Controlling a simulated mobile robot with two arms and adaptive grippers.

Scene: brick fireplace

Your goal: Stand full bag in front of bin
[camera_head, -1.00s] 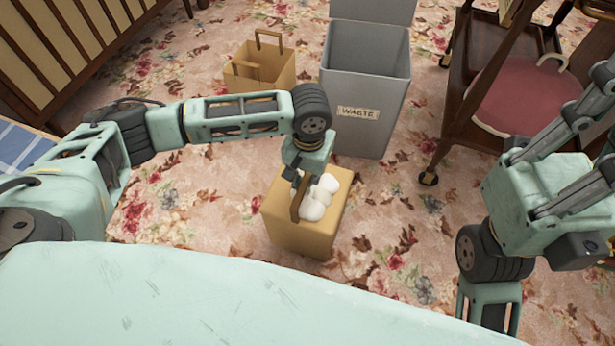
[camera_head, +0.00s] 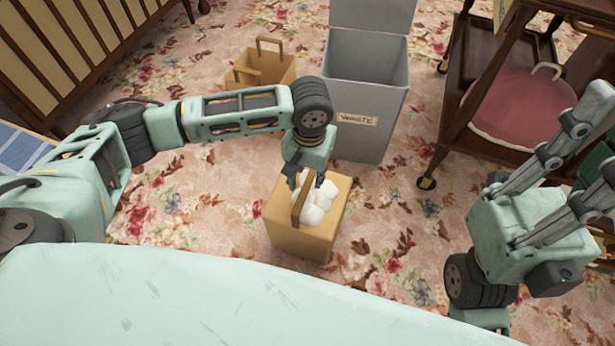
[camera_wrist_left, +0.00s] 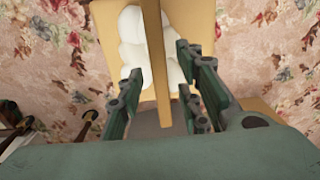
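The full bag (camera_head: 305,243) is a tan box-shaped bag with white rounded contents. It stands upright on the carpet in front of the grey bin (camera_head: 365,133) labelled WASTE, a little to the left, with carpet between them. My left gripper (camera_head: 306,183) is just above the bag, its fingers apart. In the left wrist view, the open fingers (camera_wrist_left: 160,90) are on both sides of the bag's handle (camera_wrist_left: 155,65), with gaps. My right gripper (camera_head: 598,140) is at the right edge, empty, with its two fingers apart.
A second tan bag (camera_head: 262,72) with handles stands left of the bin. A dark wooden trolley with a red cushion (camera_head: 520,105) stands to the right. A slatted wooden piece of furniture (camera_head: 85,40) is at the upper left. Flowered carpet around the full bag is clear.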

